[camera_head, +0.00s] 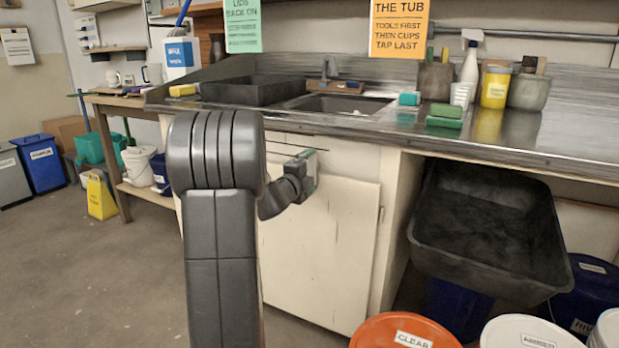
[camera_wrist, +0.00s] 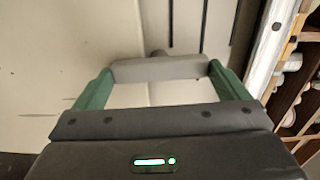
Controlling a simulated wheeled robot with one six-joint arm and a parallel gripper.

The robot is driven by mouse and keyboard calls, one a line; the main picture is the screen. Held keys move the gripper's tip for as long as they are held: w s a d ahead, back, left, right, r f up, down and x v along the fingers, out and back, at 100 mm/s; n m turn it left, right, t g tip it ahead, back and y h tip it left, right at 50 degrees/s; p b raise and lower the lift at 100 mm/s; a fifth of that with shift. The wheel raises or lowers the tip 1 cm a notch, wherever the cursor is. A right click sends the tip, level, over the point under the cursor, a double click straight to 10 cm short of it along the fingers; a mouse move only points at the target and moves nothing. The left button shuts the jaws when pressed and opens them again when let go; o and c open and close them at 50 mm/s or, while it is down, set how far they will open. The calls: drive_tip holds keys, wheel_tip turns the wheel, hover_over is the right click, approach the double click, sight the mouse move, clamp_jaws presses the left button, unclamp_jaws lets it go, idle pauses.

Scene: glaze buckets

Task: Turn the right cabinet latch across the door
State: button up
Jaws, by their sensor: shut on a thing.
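The white cabinet door (camera_head: 320,250) is under the sink counter, at centre in the head view. My gripper (camera_head: 304,172) is at the door's top edge, with my arm hiding the left part of the cabinet. In the wrist view my gripper (camera_wrist: 160,71) has its two green fingers on either end of a grey bar, the latch (camera_wrist: 135,72). In the head view the gripper hides the latch. I cannot tell the latch's angle to the door.
A small dark fitting (camera_head: 381,215) is at the door's right edge. A black tub (camera_head: 490,230) sits tilted under the counter (camera_head: 480,140) at right. Bucket lids, one orange (camera_head: 405,331), stand in front. Open floor (camera_head: 90,270) lies at left.

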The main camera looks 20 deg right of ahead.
drive_tip(key=shift+f+m, duration=0.1)
drive_tip(key=shift+m, duration=0.2)
idle(0.4)
drive_tip(key=o, duration=0.6)
drive_tip(key=p+v, duration=0.2)
drive_tip(key=v, duration=1.2)
drive_tip(key=b+x, duration=0.2)
drive_tip(key=x, duration=1.2)
